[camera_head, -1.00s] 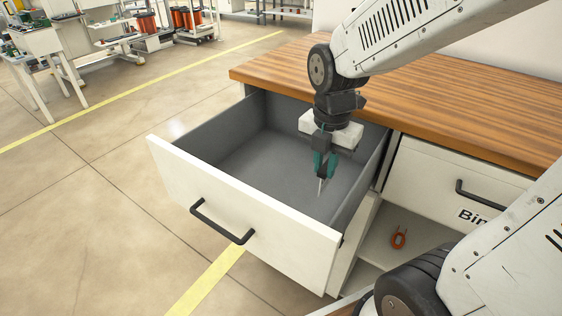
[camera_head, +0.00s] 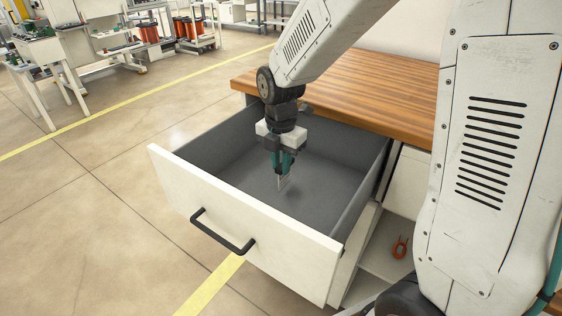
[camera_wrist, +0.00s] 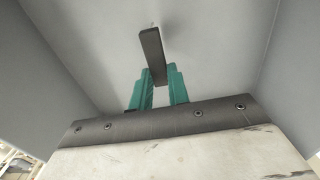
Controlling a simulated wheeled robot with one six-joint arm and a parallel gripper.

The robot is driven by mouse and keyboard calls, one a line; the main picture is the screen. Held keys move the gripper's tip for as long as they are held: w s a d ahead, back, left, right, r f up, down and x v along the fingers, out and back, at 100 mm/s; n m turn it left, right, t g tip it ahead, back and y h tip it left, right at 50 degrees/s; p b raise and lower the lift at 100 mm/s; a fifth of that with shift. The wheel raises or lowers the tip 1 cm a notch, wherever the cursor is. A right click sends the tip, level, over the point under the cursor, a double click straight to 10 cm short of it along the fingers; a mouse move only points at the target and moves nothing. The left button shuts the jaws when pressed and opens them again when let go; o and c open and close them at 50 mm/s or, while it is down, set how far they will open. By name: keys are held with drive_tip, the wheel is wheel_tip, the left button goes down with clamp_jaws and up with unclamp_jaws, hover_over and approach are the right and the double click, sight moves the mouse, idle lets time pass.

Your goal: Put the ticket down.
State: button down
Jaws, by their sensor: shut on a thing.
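In the wrist view, the ticket (camera_wrist: 151,48) shows as a dark grey narrow strip between the two green fingers of my gripper (camera_wrist: 161,82). My gripper is shut on it and points down inside the open drawer (camera_head: 240,205). The ticket's lower end is above the grey drawer floor, with a shadow on the floor beside it. Whether it touches the floor I cannot tell.
The drawer is otherwise empty, with grey walls around the gripper and a white front with a black handle (camera_head: 222,232). A wooden worktop (camera_head: 365,95) lies behind it. An orange-red object (camera_head: 400,247) sits on a shelf to the right.

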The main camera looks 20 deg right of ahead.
drive_tip(key=shift+f, duration=0.6)
drive_tip(key=c, duration=1.3)
unclamp_jaws()
drive_tip(key=shift+c, duration=0.2)
wheel_tip(320, 180, up, 13)
drive_tip(key=s+d+r+m, duration=0.1)
drive_tip(key=s+d+m, duration=0.1)
drive_tip(key=s+m, duration=1)
drive_tip(key=s+d+r+m+t, duration=0.1)
drive_tip(key=s+d+m, duration=0.1)
drive_tip(key=s+m, duration=1)
drive_tip(key=shift+s+d+m, duration=0.35)
drive_tip(key=shift+s+m, duration=0.05)
drive_tip(key=shift+s, duration=0.1)
